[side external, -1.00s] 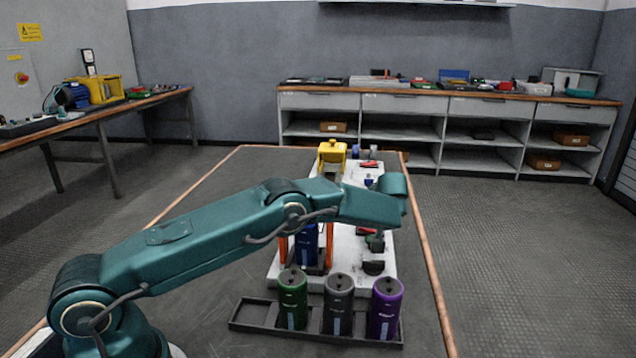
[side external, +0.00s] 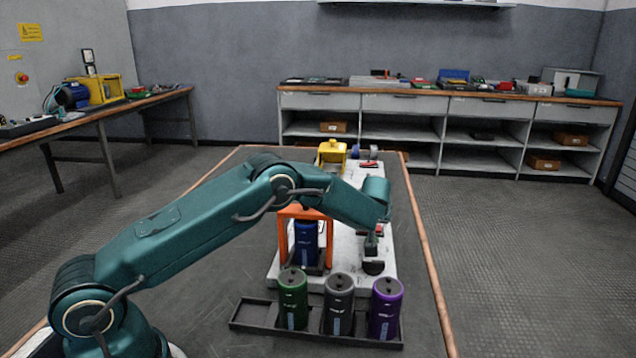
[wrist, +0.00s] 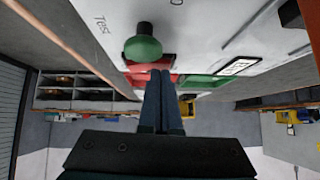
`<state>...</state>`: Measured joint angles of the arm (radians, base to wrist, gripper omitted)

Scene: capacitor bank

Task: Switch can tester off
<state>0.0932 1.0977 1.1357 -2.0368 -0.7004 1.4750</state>
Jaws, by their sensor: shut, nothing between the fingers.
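The orange frame (side external: 303,212) stands on the white board (side external: 345,278) with a blue can (side external: 306,245) inside it. In the wrist view, the white panel (wrist: 195,28) carries a "Test" label, a green mushroom-shaped knob (wrist: 143,49) on a dark stem, a red part (wrist: 137,77) and a green part (wrist: 203,80) beside it. My gripper (wrist: 161,73) is shut and empty. Its fingertips are at the red part, between it and the green part; I cannot tell whether they touch. In the side view my wrist hides much of this area.
A black tray (side external: 262,322) in front of the board holds a green can (side external: 293,300), a grey can (side external: 338,306) and a purple can (side external: 385,309). A yellow device (side external: 331,153) stands at the board's far end. The table right of the board is clear.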

